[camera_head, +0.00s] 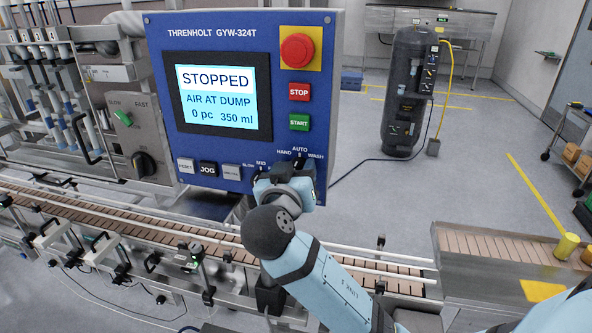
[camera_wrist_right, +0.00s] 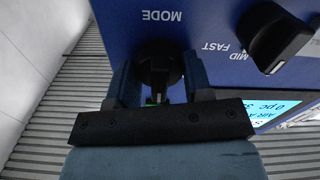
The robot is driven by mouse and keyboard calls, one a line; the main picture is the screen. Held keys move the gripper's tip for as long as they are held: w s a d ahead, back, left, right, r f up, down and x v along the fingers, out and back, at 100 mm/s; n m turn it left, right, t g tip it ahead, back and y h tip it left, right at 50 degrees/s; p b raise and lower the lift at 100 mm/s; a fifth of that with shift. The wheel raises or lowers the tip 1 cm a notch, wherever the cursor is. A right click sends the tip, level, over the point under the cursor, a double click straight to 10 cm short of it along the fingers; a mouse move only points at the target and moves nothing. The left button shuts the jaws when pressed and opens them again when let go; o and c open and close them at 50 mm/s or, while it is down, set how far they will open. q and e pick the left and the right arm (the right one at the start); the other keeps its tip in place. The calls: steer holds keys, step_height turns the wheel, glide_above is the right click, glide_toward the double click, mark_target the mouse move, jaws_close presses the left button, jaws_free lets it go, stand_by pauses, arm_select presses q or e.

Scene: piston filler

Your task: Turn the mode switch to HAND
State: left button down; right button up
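The mode switch (camera_head: 300,160) is a black knob at the lower right of the blue control panel (camera_head: 240,30), under the labels HAND, AUTO and WASH. It is mostly hidden by my gripper in the head view; its handle seems to stand upright, towards AUTO. My left gripper is not in view.
The speed knob (camera_wrist_right: 275,36) is close beside my right gripper. The screen (camera_head: 217,92) reads STOPPED, AIR AT DUMP. A red emergency button (camera_head: 297,50), STOP and START buttons are above the switch. A conveyor (camera_head: 130,222) runs below the panel.

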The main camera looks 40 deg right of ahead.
steer(key=c, duration=0.4)
steer(key=shift+n, duration=0.4)
steer(key=n, duration=0.3)
steer(key=shift+n, duration=0.3)
steer(key=shift+w+n, duration=0.1)
steer(key=shift+n, duration=2.2)
steer(key=o, duration=0.9)
steer(key=shift+f, duration=0.1)
steer(key=shift+a, duration=0.1)
